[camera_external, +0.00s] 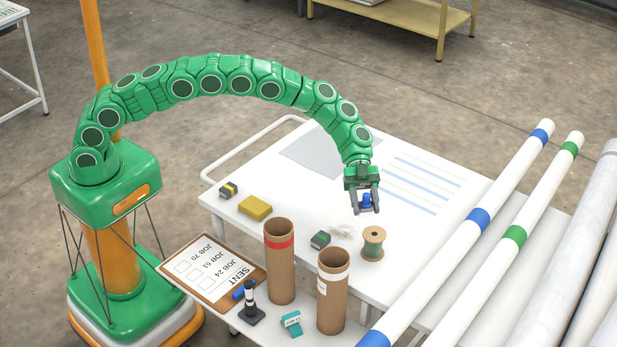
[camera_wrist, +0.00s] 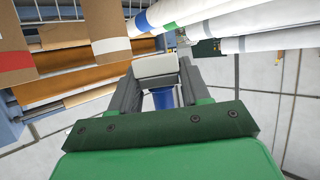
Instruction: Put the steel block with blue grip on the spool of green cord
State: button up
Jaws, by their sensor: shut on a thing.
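My gripper (camera_external: 366,209) is shut on the steel block with blue grip (camera_external: 366,201), held up in the air above the white table. In the wrist view the block's pale body (camera_wrist: 155,65) shows beyond the fingers, with its blue grip (camera_wrist: 163,99) between them. The spool of green cord (camera_external: 373,244) stands upright on the table, just below the gripper in the external picture, with nothing on its top flange. A gap shows between block and spool. I cannot make out the spool in the wrist view.
Two tall cardboard tubes (camera_external: 280,262) (camera_external: 332,292) stand left of the spool. A yellow block (camera_external: 255,208) is farther left. Long white rolls (camera_external: 470,235) lie at right. The table's back is mostly clear.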

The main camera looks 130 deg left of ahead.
aim_at(374, 232)
jog(key=shift+w+a+f, duration=0.2)
jog(key=shift+w+f, duration=0.25)
jog(key=shift+f, duration=0.35)
jog(key=shift+w+a+f, duration=0.35)
jog(key=shift+w+f, duration=0.4)
jog(key=shift+f, duration=0.1)
jog(key=shift+f, duration=0.1)
jog(key=shift+w+f, duration=0.1)
jog(key=shift+w, duration=0.05)
jog(key=shift+f, duration=1.6)
jog(key=shift+f, duration=0.1)
jog(key=o, duration=1.1)
jog(key=shift+a, duration=0.1)
